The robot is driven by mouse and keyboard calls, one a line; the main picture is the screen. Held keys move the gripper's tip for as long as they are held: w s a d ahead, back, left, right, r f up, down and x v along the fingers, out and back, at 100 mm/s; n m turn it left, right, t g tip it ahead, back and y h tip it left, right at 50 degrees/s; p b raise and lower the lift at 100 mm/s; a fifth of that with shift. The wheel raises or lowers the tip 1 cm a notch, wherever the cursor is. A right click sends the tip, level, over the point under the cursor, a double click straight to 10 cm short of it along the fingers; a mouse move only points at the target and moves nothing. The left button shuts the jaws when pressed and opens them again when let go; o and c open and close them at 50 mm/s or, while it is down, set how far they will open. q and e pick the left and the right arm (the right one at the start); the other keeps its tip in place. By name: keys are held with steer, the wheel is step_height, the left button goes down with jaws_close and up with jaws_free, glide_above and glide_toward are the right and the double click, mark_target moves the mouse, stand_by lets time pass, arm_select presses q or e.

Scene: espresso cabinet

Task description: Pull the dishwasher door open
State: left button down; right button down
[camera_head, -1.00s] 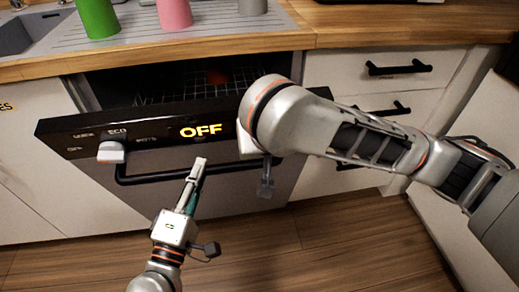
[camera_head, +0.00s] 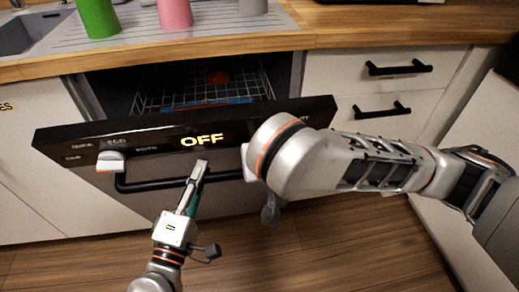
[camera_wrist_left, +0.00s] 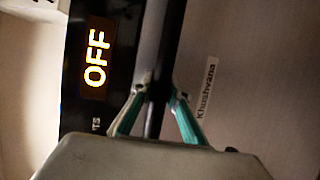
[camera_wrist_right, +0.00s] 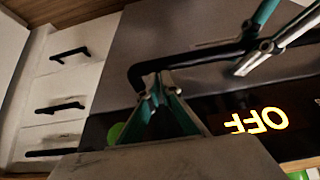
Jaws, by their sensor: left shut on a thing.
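The dishwasher door (camera_head: 70,180) is tilted partly open, with a dark gap behind its black top panel showing "OFF". Its black bar handle (camera_head: 150,184) runs across the door front. My left gripper (camera_head: 200,170) is at the handle; in the left wrist view its fingers (camera_wrist_left: 160,93) are on both sides of the bar, shut on it. My right gripper's fingertips are hidden behind its own arm in the head view. In the right wrist view its fingers (camera_wrist_right: 155,88) are close together at one end of the handle; their grip is unclear.
A wire rack (camera_head: 190,97) shows inside the dishwasher. Drawers with black handles (camera_head: 400,68) stand to the right. The counter above holds a green cup (camera_head: 97,18) and a pink cup (camera_head: 175,13). The wooden floor (camera_head: 330,235) in front is clear.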

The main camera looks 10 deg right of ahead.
arm_select(q)
steer(key=shift+w+a+r, duration=0.2)
steer(key=shift+w+r, duration=0.05)
steer(key=c, duration=1.9)
jaws_free()
steer(key=shift+d, duration=0.1)
steer(key=shift+s, duration=0.15)
